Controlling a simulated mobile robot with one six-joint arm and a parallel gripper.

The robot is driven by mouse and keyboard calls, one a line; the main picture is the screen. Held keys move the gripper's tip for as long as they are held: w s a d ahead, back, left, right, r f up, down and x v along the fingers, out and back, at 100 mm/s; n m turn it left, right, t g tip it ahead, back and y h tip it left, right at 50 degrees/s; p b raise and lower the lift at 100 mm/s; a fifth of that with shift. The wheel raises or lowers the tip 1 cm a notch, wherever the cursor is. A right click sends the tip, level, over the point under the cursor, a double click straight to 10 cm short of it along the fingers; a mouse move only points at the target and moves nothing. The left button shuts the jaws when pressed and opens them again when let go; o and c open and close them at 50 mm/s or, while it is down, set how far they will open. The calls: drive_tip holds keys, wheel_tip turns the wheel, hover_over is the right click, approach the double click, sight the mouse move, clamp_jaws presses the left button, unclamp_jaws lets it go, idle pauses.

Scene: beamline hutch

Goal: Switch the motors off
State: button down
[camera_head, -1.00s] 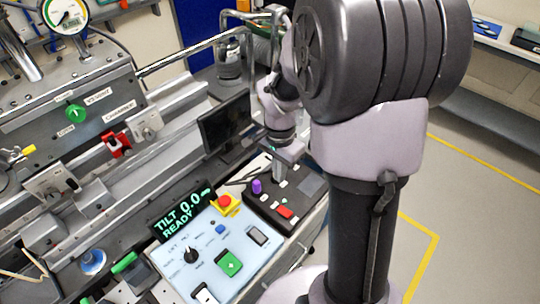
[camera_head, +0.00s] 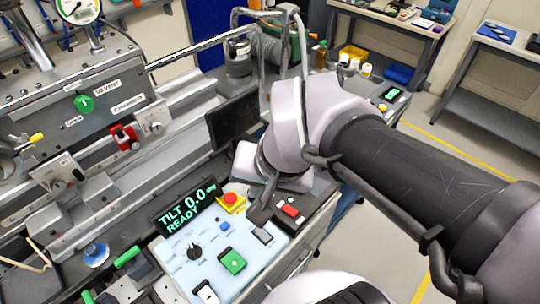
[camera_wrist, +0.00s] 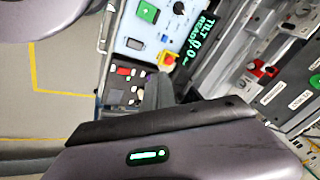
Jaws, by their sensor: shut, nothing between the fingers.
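The light blue control panel (camera_head: 188,258) carries a green rocker (camera_head: 231,261), a black knob (camera_head: 194,251), a small blue button (camera_head: 225,226), a grey rocker (camera_head: 263,236) at its right edge and a dark-framed white rocker (camera_head: 206,292) at the front. Their labels are too small to read, so I cannot tell which switches the motors. A red stop button (camera_head: 231,198) sits on a yellow base. My gripper (camera_head: 257,220) is shut and empty, between the stop button and the grey rocker; contact is unclear. It also shows in the wrist view (camera_wrist: 161,78), close to the stop button.
A display (camera_head: 187,208) reads "TILT 0.0 READY". A dark box with a red button (camera_head: 291,210) stands right of the panel, partly behind my arm. A dark monitor (camera_head: 233,121) stands behind. Rails and valves fill the left; open floor lies to the right.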

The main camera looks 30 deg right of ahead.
drive_tip(key=w+d+f+m+g+h+p, duration=0.1)
drive_tip(key=w+d+f+m+g+p, duration=0.25)
drive_tip(key=w+d, duration=0.3)
drive_tip(key=m+g+h, duration=0.1)
drive_tip(key=m+g, duration=0.2)
drive_tip(key=m, duration=0.1)
approach(294, 212)
drive_tip(key=f+b, duration=0.1)
drive_tip(key=f, duration=0.1)
drive_tip(key=f+b, duration=0.1)
drive_tip(key=s+f+b, duration=0.1)
drive_tip(key=f+b, duration=0.1)
drive_tip(key=shift+d+f, duration=0.2)
drive_tip(key=shift+f, duration=0.15)
drive_tip(key=shift+s+f, duration=0.1)
drive_tip(key=shift+f, duration=0.45)
